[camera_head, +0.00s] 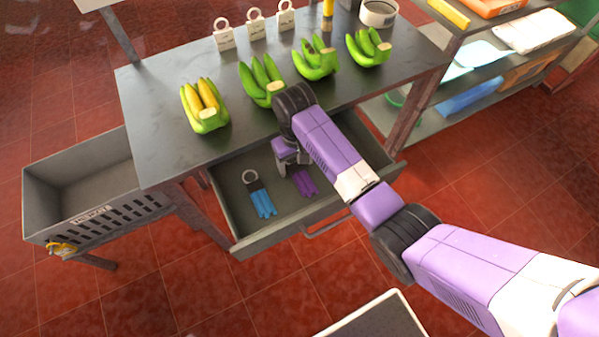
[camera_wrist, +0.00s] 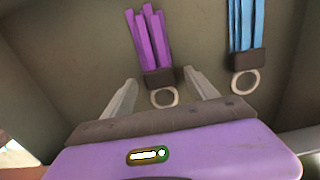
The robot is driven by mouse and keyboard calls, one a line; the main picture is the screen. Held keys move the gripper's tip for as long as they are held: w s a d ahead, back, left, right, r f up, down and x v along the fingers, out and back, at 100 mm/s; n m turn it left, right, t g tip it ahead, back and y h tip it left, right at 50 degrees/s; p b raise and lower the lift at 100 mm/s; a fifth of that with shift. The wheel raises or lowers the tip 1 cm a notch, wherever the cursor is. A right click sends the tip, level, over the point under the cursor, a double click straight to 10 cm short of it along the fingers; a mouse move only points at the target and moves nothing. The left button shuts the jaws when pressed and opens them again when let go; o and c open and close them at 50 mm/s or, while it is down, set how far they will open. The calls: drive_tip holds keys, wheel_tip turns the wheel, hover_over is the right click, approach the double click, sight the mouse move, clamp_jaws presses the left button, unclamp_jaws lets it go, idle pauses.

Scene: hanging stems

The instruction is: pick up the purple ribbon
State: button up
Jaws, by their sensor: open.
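The purple ribbon (camera_head: 304,183) lies in the open drawer (camera_head: 240,243) under the table, to the right of a blue ribbon (camera_head: 263,203). In the wrist view the purple ribbon (camera_wrist: 150,40) has a dark clip and a pale ring, with the ring end toward my gripper (camera_wrist: 160,92). The fingers are open, one to each side of the ring, and nothing is held. I cannot tell how far above the drawer floor they are. In the head view my gripper (camera_head: 290,158) is over the drawer, and my arm hides the ribbon's ring end.
The blue ribbon (camera_wrist: 243,25) lies close on the right in the wrist view. Drawer walls surround both ribbons, and the tabletop (camera_head: 160,100) overhangs the drawer's back. Several banana bunches (camera_head: 205,108) stand on the table. A grey slotted bin (camera_head: 85,185) stands at left, shelves (camera_head: 470,90) at right.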

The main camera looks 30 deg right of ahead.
drive_tip(key=shift+c, duration=0.2)
drive_tip(key=c, duration=1.4)
drive_tip(key=shift+r, duration=0.1)
wheel_tip(320, 180, up, 11)
wheel_tip(320, 180, up, 9)
drive_tip(key=p, duration=0.9)
hover_over(295, 165)
drive_tip(key=shift+s, duration=0.1)
